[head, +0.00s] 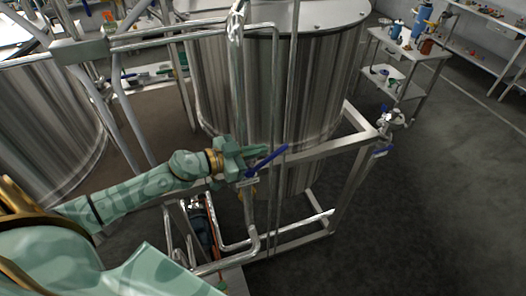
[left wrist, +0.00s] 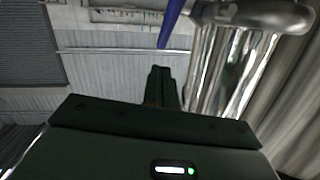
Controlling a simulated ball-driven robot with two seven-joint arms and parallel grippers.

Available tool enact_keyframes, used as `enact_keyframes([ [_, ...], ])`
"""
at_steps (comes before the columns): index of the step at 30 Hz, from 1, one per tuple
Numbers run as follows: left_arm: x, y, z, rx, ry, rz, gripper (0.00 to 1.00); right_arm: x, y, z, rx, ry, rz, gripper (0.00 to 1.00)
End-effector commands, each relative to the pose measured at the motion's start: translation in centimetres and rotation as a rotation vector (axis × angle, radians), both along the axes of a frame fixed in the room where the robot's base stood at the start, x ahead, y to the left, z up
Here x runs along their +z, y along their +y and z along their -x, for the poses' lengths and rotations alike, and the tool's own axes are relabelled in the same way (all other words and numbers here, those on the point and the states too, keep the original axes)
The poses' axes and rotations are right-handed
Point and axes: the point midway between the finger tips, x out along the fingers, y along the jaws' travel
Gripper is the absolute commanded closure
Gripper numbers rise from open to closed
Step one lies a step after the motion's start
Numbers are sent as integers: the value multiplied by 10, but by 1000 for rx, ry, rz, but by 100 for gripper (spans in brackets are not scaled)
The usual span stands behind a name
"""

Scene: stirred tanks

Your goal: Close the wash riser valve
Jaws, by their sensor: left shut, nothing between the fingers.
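The lever sticks out from the pipe, slanting up to the right. My left gripper (head: 262,151) is shut and empty, close beside the lever. In the left wrist view the shut fingers (left wrist: 161,88) point toward the lever (left wrist: 171,22), with a visible gap. The metal valve end (left wrist: 262,14) is right of it. My right gripper is out of view.
The steel tank (head: 275,85) stands behind the pipes on a metal frame (head: 340,147). Another blue-handled valve (head: 385,150) is at the frame's right corner. A pump (head: 202,225) and low pipes lie below my left arm. The floor at right is clear before a bench (head: 410,47).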

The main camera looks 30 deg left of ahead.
Motion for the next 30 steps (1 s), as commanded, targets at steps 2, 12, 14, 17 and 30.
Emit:
enact_keyframes([
  [2, -14, -3, -7, 2, 0, 3, 100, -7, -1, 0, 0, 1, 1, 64],
  [12, -33, -8, -20, 1, 1, 0, 100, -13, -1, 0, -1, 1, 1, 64],
  [14, -33, -8, -20, 1, 1, 0, 100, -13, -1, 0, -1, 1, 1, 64],
  [17, -32, -8, -20, 1, 1, -1, 100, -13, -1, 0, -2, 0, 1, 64],
  [30, -38, -14, -27, 1, 0, 0, 100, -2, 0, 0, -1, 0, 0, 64],
])
